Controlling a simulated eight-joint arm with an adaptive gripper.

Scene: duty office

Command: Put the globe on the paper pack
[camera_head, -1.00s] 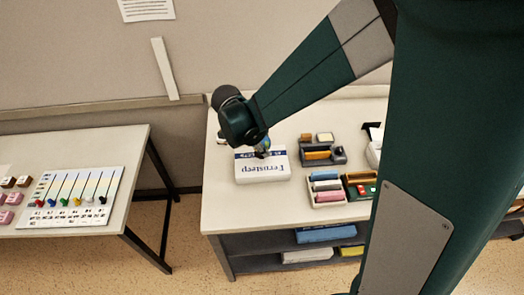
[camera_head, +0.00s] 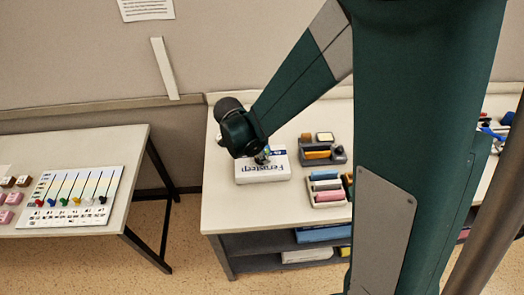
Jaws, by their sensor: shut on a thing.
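The paper pack (camera_head: 258,175) is a white block with dark blue lettering, lying flat near the left end of the table in the middle. My gripper (camera_head: 264,158) points down over the pack's upper part and hides some of its top. It is shut on the globe (camera_head: 266,151), of which only a small blue-green patch shows at the fingers. The rest of the globe is hidden by the gripper. I cannot tell whether the globe touches the pack.
An organiser (camera_head: 322,152) and a tray of coloured rolls (camera_head: 327,188) stand right of the pack. My arm hides much of the table's right part. A shelf (camera_head: 285,261) below holds boxes. A separate table (camera_head: 95,145) at left carries a chart with coloured pieces.

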